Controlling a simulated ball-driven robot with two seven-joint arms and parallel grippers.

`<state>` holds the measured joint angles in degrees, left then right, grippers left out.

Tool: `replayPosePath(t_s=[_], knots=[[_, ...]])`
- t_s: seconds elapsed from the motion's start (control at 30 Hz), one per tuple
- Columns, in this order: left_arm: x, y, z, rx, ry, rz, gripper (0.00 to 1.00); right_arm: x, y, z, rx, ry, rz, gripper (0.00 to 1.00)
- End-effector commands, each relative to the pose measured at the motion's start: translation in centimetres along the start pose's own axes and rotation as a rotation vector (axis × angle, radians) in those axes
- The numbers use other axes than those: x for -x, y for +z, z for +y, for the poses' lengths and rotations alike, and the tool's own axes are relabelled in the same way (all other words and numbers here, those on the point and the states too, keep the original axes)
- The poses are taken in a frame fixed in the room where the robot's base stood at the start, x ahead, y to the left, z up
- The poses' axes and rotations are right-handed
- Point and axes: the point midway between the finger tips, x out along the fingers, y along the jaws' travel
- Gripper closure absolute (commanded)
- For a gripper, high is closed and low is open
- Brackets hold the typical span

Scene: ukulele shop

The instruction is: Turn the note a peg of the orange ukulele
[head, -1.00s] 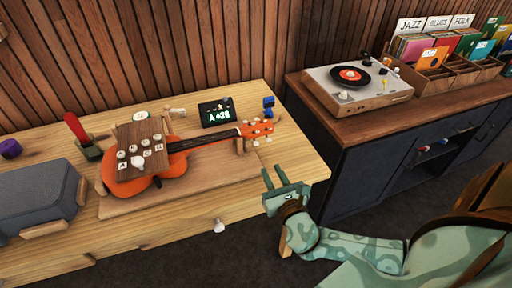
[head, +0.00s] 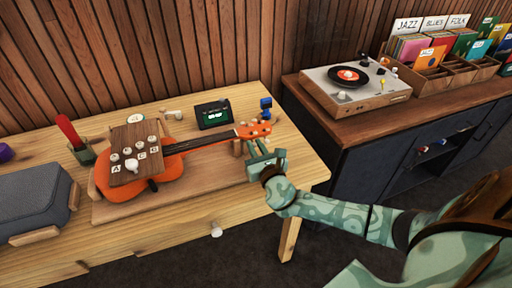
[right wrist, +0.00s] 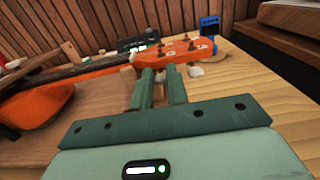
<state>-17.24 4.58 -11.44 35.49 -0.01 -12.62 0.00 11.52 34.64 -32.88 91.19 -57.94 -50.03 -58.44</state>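The orange ukulele (head: 172,167) lies on a wooden cradle board (head: 115,210) on the bench, its neck pointing right. Its orange headstock (right wrist: 190,52) shows ahead of my right gripper in the right wrist view, with pale pegs along its edges. My right gripper (head: 265,155) is at the near side of the headstock. Its two fingers are a little apart, with a narrow gap between them. One white peg (right wrist: 195,71) shows just right of the fingers. I cannot tell which peg is note a, nor whether one sits between the fingertips. My left gripper is out of view.
A dark tuner (head: 214,114) with a green display stands behind the neck. A blue object (head: 266,106) stands behind the headstock. A brown board (head: 133,150) with lettered tags and white knobs covers part of the ukulele body. A grey case (head: 35,200) is at left.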

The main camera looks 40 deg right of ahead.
Motion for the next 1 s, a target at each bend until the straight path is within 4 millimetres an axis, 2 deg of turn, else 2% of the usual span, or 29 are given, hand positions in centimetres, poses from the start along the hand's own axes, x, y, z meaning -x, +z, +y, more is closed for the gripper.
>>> replayPosePath(t_s=[0.47,1.0], knots=[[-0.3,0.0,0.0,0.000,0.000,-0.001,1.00,0.0,-0.2,-0.1,-0.075,-0.002,0.001,1.00],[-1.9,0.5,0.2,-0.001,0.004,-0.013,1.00,0.1,-0.3,-0.2,-0.480,-0.002,0.002,1.00]])
